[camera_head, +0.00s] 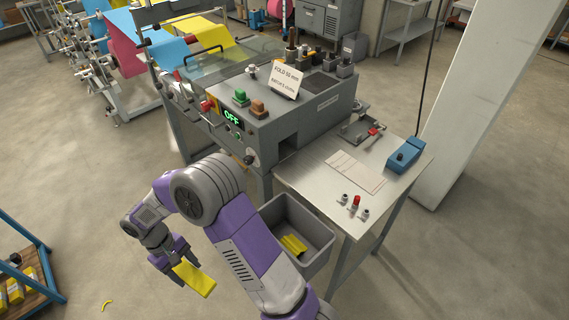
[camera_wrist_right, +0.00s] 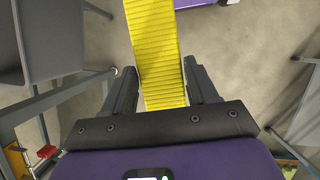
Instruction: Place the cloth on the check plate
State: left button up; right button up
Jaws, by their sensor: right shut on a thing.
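My right gripper (camera_head: 173,262) is shut on a folded yellow cloth (camera_head: 197,280) and holds it in the air over the open floor, left of the grey bin. In the right wrist view the ribbed yellow cloth (camera_wrist_right: 160,60) runs between the two fingers (camera_wrist_right: 163,90) and reaches past the top edge. A thin pale rectangular plate (camera_head: 355,171), which looks like the check plate, lies flat and bare on the metal side table (camera_head: 312,178). My right gripper is well apart from it, to the lower left. My left gripper is not in view.
A grey bin (camera_head: 318,228) beside the side table holds another yellow piece (camera_head: 293,245). The folding machine (camera_head: 290,110) with its OFF display stands behind.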

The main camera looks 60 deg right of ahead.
aim_at(354, 171)
jog(key=z, duration=1.4)
